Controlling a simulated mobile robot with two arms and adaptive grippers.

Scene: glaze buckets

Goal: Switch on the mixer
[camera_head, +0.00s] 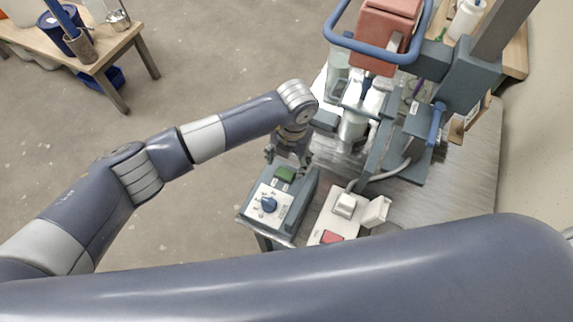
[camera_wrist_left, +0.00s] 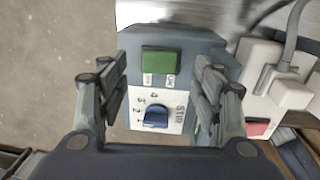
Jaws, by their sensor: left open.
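The mixer's grey control box (camera_head: 298,207) stands at the near left corner of the metal table. It carries a green rocker switch (camera_head: 285,174) and a blue dial (camera_head: 269,204) on a white panel. In the left wrist view the green switch (camera_wrist_left: 160,61) lies ahead between the fingers, with the blue dial (camera_wrist_left: 155,117) and the word STIR nearer. My left gripper (camera_head: 284,155) is open and empty, above the box's far end. Contact with the switch cannot be told. The mixer (camera_head: 386,32) has a red head and stands behind. My right gripper is out of view.
A white power strip (camera_head: 325,225) with a plug (camera_head: 345,204) and a red switch (camera_head: 331,237) lies right of the control box. A grey cable (camera_head: 385,174) runs from the plug toward the mixer stand. A wooden table (camera_head: 95,62) with buckets is at the far left.

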